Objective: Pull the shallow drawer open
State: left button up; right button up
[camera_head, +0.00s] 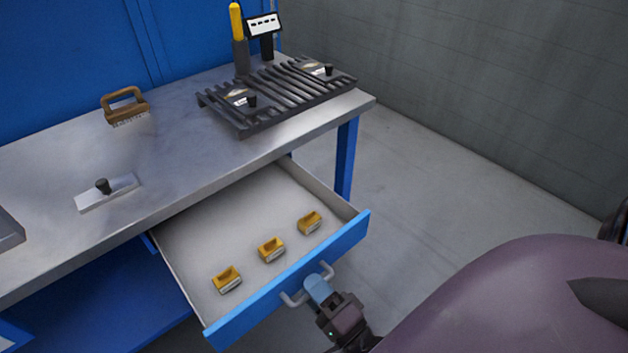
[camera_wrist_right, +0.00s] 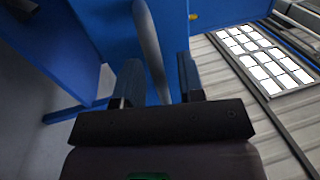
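The shallow drawer (camera_head: 262,226) stands pulled out from under the workbench in the head view, with its pale inside showing. Its blue front (camera_head: 245,312) carries a grey bar handle (camera_head: 292,299). My right gripper (camera_head: 318,287) is at the handle. In the right wrist view, the handle bar (camera_wrist_right: 150,45) runs between the two fingers of the right gripper (camera_wrist_right: 158,85); small gaps seem to show beside it, and I cannot tell whether the fingers press on it. My left gripper is not in view.
Several yellow-brown blocks, one of them a block (camera_head: 271,249), lie in the drawer. On the workbench (camera_head: 190,150) are a wooden-handled brush (camera_head: 125,106), a flat plate with a dark knob (camera_head: 107,192) and a black slatted rack (camera_head: 277,94). Grey floor right of the drawer is clear.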

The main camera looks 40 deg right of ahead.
jog(key=s+f, duration=0.2)
jog(key=s, duration=0.8)
jog(key=shift+s+d, duration=0.15)
jog(key=shift+s, duration=0.2)
dwell(0.4)
